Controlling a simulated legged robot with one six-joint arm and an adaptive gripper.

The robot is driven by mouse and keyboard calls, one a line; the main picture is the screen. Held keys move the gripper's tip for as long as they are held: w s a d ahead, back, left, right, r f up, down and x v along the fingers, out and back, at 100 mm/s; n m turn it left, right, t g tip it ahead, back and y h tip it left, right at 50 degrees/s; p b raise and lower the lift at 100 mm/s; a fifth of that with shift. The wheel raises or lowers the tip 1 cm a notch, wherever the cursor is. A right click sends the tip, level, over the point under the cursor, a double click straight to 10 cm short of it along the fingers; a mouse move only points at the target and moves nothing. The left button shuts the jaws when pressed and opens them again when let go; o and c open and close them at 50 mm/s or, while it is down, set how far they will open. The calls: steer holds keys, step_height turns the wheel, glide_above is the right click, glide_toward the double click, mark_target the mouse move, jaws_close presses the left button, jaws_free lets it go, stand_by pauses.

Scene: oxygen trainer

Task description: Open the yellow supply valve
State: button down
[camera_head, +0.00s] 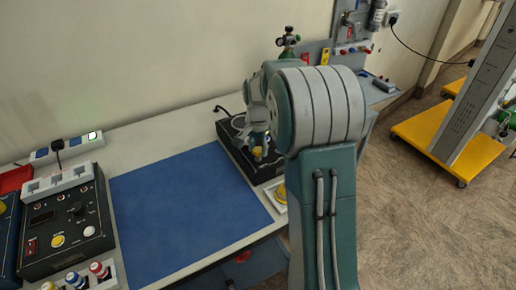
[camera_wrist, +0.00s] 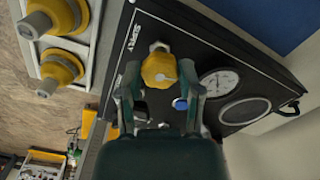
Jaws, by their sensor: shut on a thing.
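The yellow supply valve (camera_wrist: 160,68) is a yellow knob on a black panel (camera_wrist: 206,40) with a round gauge (camera_wrist: 218,82). In the wrist view my gripper (camera_wrist: 158,78) has one finger on each side of the knob and is shut on it. The knob's lower side is partly hidden between the fingers. In the head view the black panel (camera_head: 234,144) lies on the bench, and my gripper (camera_head: 258,144) reaches down over it.
A blue mat (camera_head: 185,205) covers the bench left of the panel. Two larger yellow knobs (camera_wrist: 62,68) sit on a white holder beside the panel. A blue knob (camera_wrist: 180,104) is close to one finger. A green gas cylinder (camera_head: 287,42) stands behind my arm.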

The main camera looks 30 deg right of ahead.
steer(key=n, duration=0.5)
steer(key=shift+f+n, duration=0.1)
steer(key=shift+n, duration=0.2)
steer(key=n, duration=0.5)
steer(key=shift+n, duration=0.3)
steer(key=n, duration=1)
steer(key=shift+c, duration=1.3)
jaws_free()
